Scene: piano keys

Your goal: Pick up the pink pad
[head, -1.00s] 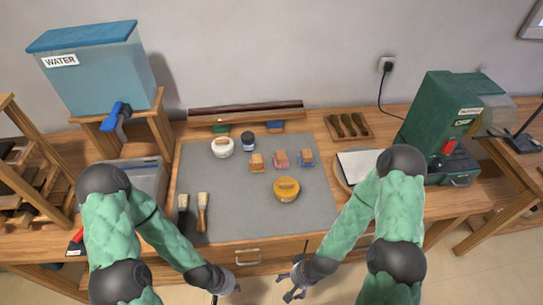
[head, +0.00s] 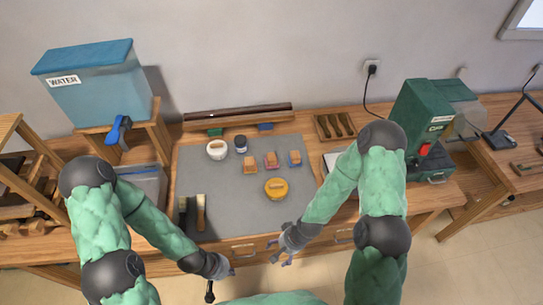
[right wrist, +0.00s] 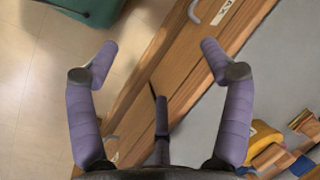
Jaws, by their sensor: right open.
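The pink pad (head: 270,160) lies on the grey mat (head: 230,220), the middle one of three small wood-topped pads. The orange pad (head: 250,168) is left of it and the blue pad (head: 295,158) right of it. My right gripper (head: 283,250) is open and empty by the bench's front edge, well short of the pads; its spread fingers show in the right wrist view (right wrist: 158,62).
A round yellow tin (head: 276,188) sits between my right gripper and the pads. A white jar (head: 217,149) and a dark jar (head: 240,144) stand behind left. Two brushes (head: 200,212) lie at the mat's left. The mat's front middle is clear.

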